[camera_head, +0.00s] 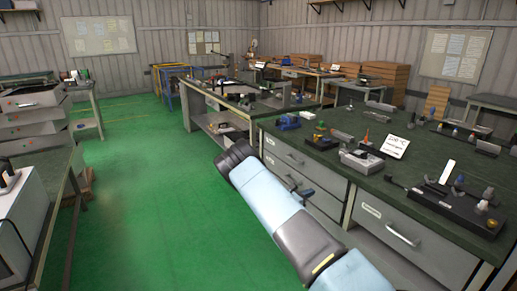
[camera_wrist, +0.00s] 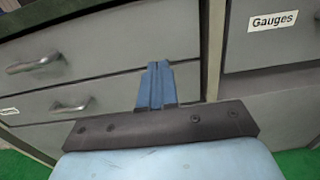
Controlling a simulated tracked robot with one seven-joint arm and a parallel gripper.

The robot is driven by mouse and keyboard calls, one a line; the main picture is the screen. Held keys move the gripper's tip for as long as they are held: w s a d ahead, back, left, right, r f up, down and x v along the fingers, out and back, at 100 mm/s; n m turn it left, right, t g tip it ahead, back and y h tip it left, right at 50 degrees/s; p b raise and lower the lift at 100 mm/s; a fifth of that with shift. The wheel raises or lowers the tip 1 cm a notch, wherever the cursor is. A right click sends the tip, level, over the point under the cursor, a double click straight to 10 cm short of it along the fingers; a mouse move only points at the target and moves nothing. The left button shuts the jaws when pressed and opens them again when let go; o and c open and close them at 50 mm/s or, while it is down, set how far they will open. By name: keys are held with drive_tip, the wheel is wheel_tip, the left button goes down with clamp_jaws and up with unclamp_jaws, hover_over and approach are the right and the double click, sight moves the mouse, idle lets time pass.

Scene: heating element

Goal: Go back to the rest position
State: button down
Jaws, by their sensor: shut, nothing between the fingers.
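My gripper (camera_wrist: 155,85) shows in the wrist view with its two blue fingers together and nothing between them. It points at the grey drawer fronts of a workbench, below the bench top. In the head view my light blue arm reaches from the bottom edge up to the left, in front of the bench. I cannot tell how far the fingers are from the drawer fronts.
The workbench (camera_head: 468,178) has a dark green top with several tools, fixtures and a white sign (camera_head: 395,147). A drawer labelled "Gauges" (camera_wrist: 272,22) has a handle. Green floor (camera_head: 130,160) lies open to the left.

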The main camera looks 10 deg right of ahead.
drive_tip(key=s+r+m+g+y, duration=0.4)
drive_tip(key=s+r+m, duration=0.4)
drive_tip(key=s+r, duration=0.5)
drive_tip(key=s+r+m+g+y, duration=0.35)
drive_tip(key=s+r+m, duration=0.5)
drive_tip(key=r, duration=0.95)
drive_tip(key=s+a+r+m+t+y, duration=0.2)
drive_tip(key=s+a+r+y, duration=0.1)
drive_tip(key=s, duration=0.7)
drive_tip(key=s+a+r+m+t+y, duration=0.2)
drive_tip(key=s+a+r, duration=0.3)
drive_tip(key=s, duration=0.6)
drive_tip(key=s+a+r+m+t+y, duration=0.2)
drive_tip(key=s+a+r+y, duration=0.1)
drive_tip(key=s, duration=0.7)
drive_tip(key=shift+s+a+r+y, duration=0.4)
drive_tip(key=shift+a+r, duration=0.35)
drive_tip(key=shift+r, duration=0.4)
